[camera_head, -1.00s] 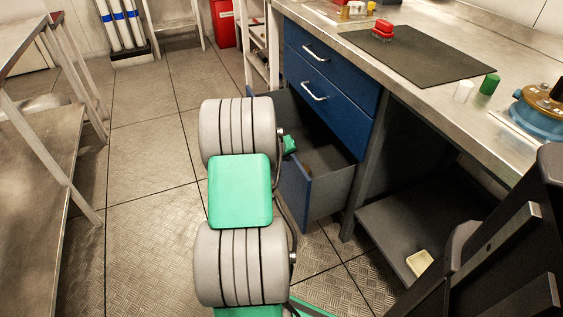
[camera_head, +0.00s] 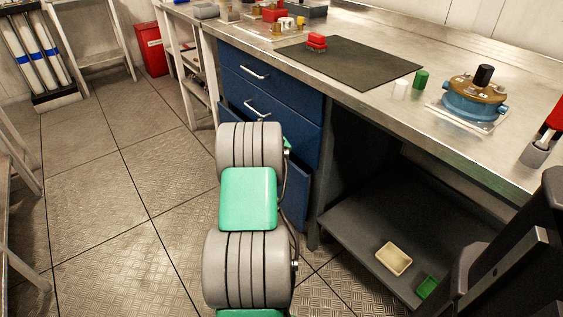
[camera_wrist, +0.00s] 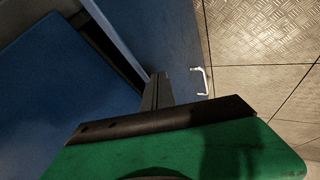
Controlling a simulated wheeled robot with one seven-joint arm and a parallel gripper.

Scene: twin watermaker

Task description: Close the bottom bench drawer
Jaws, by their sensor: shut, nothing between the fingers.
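The bottom bench drawer (camera_head: 296,190) is the lowest blue drawer under the bench, mostly hidden behind my arm in the head view. In the wrist view its blue front (camera_wrist: 165,35) with a pale handle (camera_wrist: 203,80) stands out a little from the cabinet face (camera_wrist: 45,90). A narrow gap with grey drawer interior (camera_wrist: 75,10) shows between them, so the drawer is partly open. My gripper (camera_wrist: 157,82) is shut and empty, its dark fingers over the drawer front beside the handle. I cannot tell whether they touch it. The head view hides the fingers.
Two upper blue drawers (camera_head: 245,72) look shut. The bench top (camera_head: 425,120) carries a dark mat (camera_head: 350,62) and a blue-and-brass device (camera_head: 474,98). A low shelf (camera_head: 350,225) to the right holds a cream tray (camera_head: 393,259). The floor (camera_head: 110,190) to the left is clear.

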